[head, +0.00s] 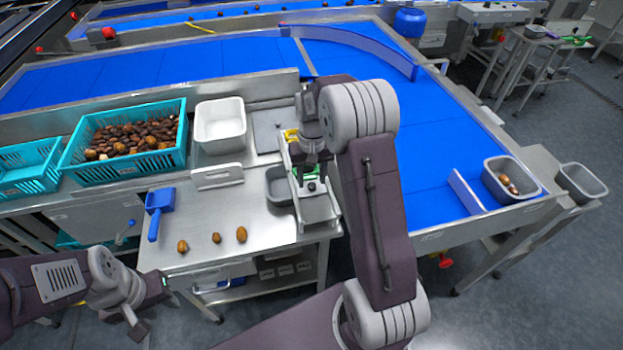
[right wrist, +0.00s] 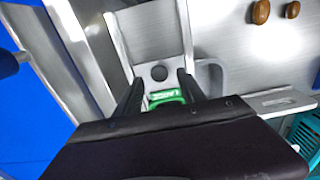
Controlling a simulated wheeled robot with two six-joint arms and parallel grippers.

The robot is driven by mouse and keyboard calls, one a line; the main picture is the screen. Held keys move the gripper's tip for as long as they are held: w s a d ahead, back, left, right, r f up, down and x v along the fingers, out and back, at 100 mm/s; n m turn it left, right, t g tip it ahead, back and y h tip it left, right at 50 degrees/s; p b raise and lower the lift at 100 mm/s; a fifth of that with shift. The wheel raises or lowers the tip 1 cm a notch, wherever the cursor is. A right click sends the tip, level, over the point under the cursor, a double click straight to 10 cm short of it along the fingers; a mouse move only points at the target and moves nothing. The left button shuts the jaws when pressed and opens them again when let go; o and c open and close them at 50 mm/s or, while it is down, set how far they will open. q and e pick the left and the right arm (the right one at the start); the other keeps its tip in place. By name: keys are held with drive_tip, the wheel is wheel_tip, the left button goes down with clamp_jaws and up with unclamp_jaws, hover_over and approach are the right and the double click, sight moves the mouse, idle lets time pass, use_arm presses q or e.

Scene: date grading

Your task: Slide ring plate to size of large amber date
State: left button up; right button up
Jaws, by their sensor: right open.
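The sizing fixture is a narrow metal rail (head: 319,212) at the table's right side. On it sits a plate with a green label (head: 309,177) and a dark round knob (head: 311,187). In the right wrist view the green label (right wrist: 166,97) carries white lettering, too small to read surely. My right gripper (right wrist: 160,82) is open, its fingers on either side of the label, near the knob (right wrist: 159,73); contact cannot be told. The large amber date (head: 241,234) lies on the steel table beside two browner dates (head: 216,238). My left gripper (head: 150,305) hangs off the table's front left.
The blue conveyor (head: 440,150) is to the right.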

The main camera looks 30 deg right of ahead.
wheel_tip(320, 180, up, 8)
drive_tip(key=shift+p, duration=0.4)
drive_tip(key=s+a+n, duration=0.2)
drive_tip(key=s+a, duration=0.5)
drive_tip(key=s, duration=0.1)
drive_tip(key=s+a+f+t, duration=0.1)
drive_tip(key=s+a+f, duration=0.1)
drive_tip(key=s+f, duration=0.4)
drive_tip(key=shift+s+f, duration=0.15)
drive_tip(key=shift+s, duration=1.4)
